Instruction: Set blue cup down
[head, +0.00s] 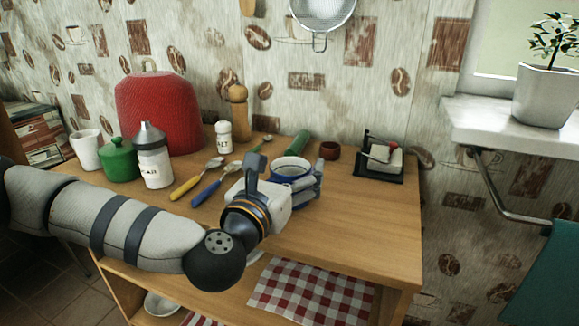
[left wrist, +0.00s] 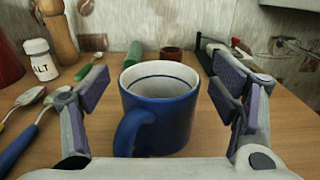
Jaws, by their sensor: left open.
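The blue cup (left wrist: 172,112) has a white inside and stands upright on the wooden tabletop (head: 350,232). In the left wrist view its handle points towards the camera, to the lower left. In the head view the cup (head: 291,168) is partly hidden behind my left gripper (head: 287,184). My left gripper (left wrist: 165,98) is open, with one finger on each side of the cup. A gap shows between each finger and the cup wall. My right gripper is in neither view.
Yellow and blue-handled spoons (head: 207,187) lie left of the cup. A black rack (head: 380,160) stands back right. The front right tabletop is clear.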

